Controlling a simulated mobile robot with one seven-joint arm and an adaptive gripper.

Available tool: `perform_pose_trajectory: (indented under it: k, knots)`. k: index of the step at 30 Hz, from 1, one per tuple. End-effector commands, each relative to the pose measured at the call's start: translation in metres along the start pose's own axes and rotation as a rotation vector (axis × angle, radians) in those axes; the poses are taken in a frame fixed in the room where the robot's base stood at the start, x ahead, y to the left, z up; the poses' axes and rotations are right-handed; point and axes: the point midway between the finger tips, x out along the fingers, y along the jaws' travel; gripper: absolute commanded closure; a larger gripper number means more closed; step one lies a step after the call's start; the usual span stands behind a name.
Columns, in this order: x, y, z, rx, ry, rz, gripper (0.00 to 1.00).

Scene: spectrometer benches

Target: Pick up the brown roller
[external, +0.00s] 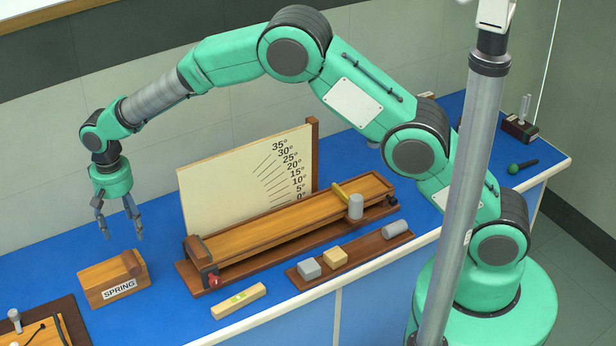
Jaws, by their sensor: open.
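My gripper (122,237) is open and empty, pointing down at the left, above and behind the wooden box labelled SPRING (97,288). A short brown rounded piece (132,263) sits at the right end of that box, just below my fingertips; it may be the brown roller, but I cannot tell if it is a loose part. My fingers appear apart from it.
A wooden ramp (290,228) with an angle board (235,182) stands right of the SPRING box. A level (239,301) lies near the front edge. Blue bench (45,265) is clear at far left.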

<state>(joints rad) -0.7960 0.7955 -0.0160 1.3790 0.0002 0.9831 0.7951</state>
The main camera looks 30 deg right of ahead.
Motion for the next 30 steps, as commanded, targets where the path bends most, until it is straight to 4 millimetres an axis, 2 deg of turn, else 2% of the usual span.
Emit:
perform_pose_trajectory:
  k: [6,12,17,30]
  knots:
    - [0.034,0.0,0.0,0.0,-0.001,0.001,0.33]
    - [0.059,0.0,0.0,0.0,0.0,0.0,0.33]
    - [0.067,0.0,0.0,0.0,0.0,0.0,0.33]
    - [0.071,0.0,0.0,0.0,-0.001,0.001,0.33]
